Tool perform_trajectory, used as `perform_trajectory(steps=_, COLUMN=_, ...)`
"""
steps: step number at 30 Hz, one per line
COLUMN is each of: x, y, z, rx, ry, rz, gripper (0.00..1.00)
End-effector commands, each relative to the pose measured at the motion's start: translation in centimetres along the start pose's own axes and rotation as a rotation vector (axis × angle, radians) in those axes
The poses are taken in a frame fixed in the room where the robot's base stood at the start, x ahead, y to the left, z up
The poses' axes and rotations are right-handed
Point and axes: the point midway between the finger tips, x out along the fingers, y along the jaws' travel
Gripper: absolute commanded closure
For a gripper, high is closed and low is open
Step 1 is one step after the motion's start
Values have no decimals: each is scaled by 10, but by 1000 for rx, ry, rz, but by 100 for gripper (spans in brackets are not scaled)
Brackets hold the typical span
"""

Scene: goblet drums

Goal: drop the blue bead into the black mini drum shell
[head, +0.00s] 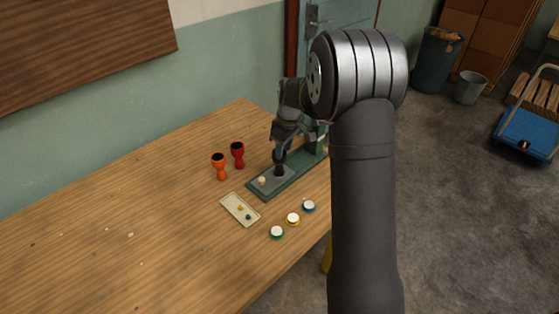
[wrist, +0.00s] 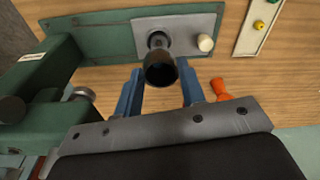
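The black mini drum shell (wrist: 160,70) stands on the grey plate of a green base, its dark mouth facing up in the wrist view. In the head view the shell (head: 280,170) is small and partly covered by my gripper (head: 282,153). In the wrist view my gripper (wrist: 159,82) has its two blue fingers apart, one on each side of the shell. I cannot tell whether they touch it. I see no blue bead in either view; the inside of the shell is too dark to read.
A bead tray (head: 240,210) holds a yellow and a green bead. An orange goblet (head: 220,166) and a dark red goblet (head: 237,155) stand behind it. A pale peg (wrist: 205,42) is beside the shell. Green, yellow and blue-rimmed discs lie near the front edge. The table's left is mostly clear.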

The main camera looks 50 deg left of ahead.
Motion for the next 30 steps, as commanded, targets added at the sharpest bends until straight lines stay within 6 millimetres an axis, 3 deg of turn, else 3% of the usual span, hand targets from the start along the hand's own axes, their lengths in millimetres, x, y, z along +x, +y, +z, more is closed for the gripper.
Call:
perform_trajectory(steps=7, x=-4, y=0, z=0, rx=0, ry=1, rz=1, gripper=64)
perform_trajectory(steps=11, x=-21, y=1, z=0, rx=0, ry=2, rz=3, gripper=64)
perform_trajectory(steps=24, x=-126, y=1, z=0, rx=1, ry=3, rz=4, gripper=64)
perform_trajectory(steps=30, x=-160, y=1, z=0, rx=1, ry=1, rz=2, gripper=64)
